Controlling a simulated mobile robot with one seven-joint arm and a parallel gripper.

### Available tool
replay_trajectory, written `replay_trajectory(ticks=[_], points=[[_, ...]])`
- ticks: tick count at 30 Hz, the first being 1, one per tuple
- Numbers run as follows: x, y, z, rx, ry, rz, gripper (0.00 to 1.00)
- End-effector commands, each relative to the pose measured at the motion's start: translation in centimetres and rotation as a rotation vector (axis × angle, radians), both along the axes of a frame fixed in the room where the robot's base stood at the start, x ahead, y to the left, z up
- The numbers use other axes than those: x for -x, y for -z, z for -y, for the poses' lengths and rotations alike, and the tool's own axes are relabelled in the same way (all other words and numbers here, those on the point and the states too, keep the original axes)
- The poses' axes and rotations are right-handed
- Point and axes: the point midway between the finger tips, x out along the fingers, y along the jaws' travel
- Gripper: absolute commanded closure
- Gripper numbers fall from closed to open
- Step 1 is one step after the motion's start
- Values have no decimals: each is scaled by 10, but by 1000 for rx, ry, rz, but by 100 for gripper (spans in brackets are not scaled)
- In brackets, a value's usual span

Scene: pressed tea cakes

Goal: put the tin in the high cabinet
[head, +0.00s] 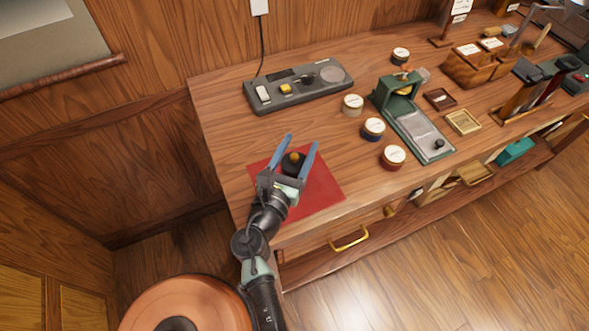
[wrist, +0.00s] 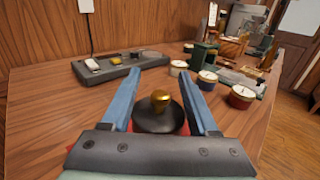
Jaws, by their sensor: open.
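My gripper (head: 302,140) is open over the near left part of the counter. Its blue fingers stand on either side of a dark round object with a gold knob (wrist: 160,103), apart from it as far as I can see. That object sits on a red mat (head: 325,185). Round tins with pale labelled lids stand to the right: a tan one (head: 352,105), a blue one (head: 373,131) and a red one (head: 393,159). A dark one (head: 400,56) is farther back. I cannot tell which is the task's tin. No high cabinet is identifiable.
A grey device (head: 298,86) lies along the wall. A green press-like stand (head: 400,90), small trays (head: 463,122) and wooden racks (head: 478,65) crowd the right side. A drawer with a brass handle (head: 349,239) is below. Bare counter lies between mat and device.

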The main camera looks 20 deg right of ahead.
Motion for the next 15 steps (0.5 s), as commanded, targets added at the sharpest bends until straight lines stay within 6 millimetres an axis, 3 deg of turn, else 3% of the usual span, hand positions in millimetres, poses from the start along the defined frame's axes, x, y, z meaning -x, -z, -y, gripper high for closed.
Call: replay_trajectory(ticks=[10,15], points=[[-7,0,6,-1,-1,0,40],[-7,0,6,-1,-1,0,70]])
